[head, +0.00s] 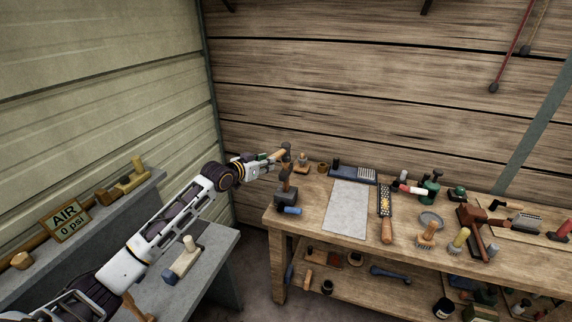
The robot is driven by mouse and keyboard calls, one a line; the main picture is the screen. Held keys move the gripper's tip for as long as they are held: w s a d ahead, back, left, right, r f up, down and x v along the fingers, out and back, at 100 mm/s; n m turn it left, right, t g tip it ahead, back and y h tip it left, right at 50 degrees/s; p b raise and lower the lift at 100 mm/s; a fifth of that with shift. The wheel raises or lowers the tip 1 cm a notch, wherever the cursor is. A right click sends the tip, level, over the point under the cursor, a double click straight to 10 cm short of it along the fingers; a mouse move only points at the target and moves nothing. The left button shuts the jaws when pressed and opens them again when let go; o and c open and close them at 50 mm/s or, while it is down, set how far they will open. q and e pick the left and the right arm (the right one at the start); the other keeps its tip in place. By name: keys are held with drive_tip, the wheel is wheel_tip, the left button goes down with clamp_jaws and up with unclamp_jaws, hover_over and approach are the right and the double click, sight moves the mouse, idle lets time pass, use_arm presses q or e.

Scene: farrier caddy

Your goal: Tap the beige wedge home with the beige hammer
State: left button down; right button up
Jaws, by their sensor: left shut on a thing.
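My left gripper (262,164) reaches out to the back left corner of the wooden bench and is shut on a tan-handled tool that looks like the beige hammer (279,156). The tool is small in the view, and its head is hard to separate from the brown and dark objects just below it. A beige block with an upright peg (186,259) sits on the grey ledge at the lower left. I cannot tell whether the peg is the beige wedge. My right gripper is out of view.
The wooden bench (320,248) carries a pale grey plate (348,208), a rasp (385,213), a dark block (285,197), a blue cylinder (292,211), brushes and bottles. Several tools lie on the lower shelf.

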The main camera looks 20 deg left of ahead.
use_arm(q)
wheel_tip(320, 180, up, 3)
drive_tip(key=shift+f+p, duration=0.15)
drive_tip(key=shift+p, duration=0.6)
drive_tip(key=shift+r, duration=1.2)
drive_tip(key=shift+r, duration=2.5)
drive_tip(key=c, duration=1.7)
unclamp_jaws()
clamp_jaws()
